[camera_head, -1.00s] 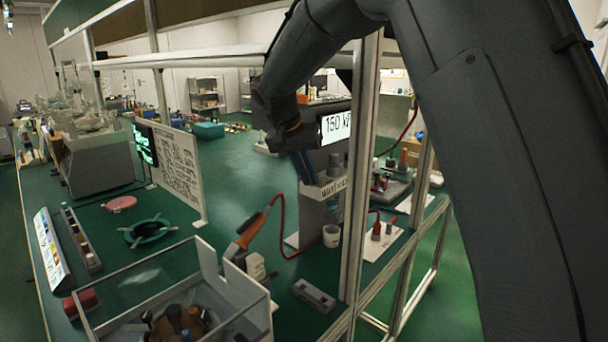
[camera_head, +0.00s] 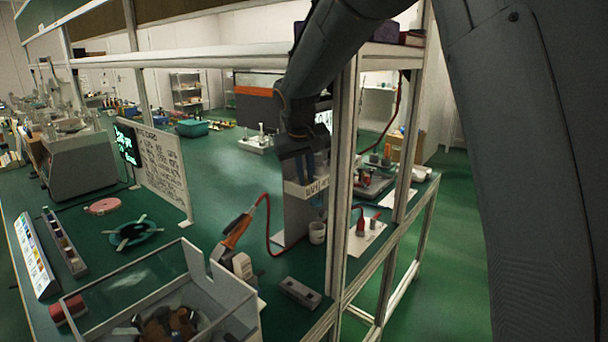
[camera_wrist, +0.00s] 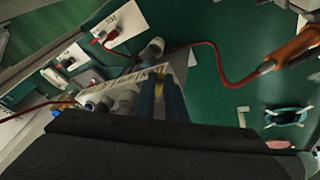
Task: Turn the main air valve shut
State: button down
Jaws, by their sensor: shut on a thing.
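A pale grey stand (camera_head: 297,215) with a dark-lettered label on its upper part rises from the green bench, also seen in the wrist view (camera_wrist: 178,62). My gripper (camera_head: 312,172) is at the top of this stand, pointing down. In the wrist view its two blue fingers (camera_wrist: 160,84) are shut on a small yellowish part, which I take to be the handle of the main air valve (camera_wrist: 158,74). The fingers hide most of it, and its angle cannot be told. A lit display (camera_head: 324,118) behind my arm is mostly hidden.
A white cup (camera_head: 317,233) stands beside the stand. An orange-handled tool (camera_head: 237,231) on a red hose lies to the left, with a grey block (camera_head: 300,292) in front. A frame post (camera_head: 341,200) rises close to the right of my gripper.

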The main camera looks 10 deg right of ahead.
jog(key=shift+r, duration=0.1)
jog(key=c, duration=1.8)
grip_release()
jog(key=d+b+v, duration=0.1)
jog(key=v, duration=0.6)
jog(key=shift+s+a+r, duration=0.2)
jog(key=shift+a+r, duration=0.15)
jog(key=shift+a, duration=0.2)
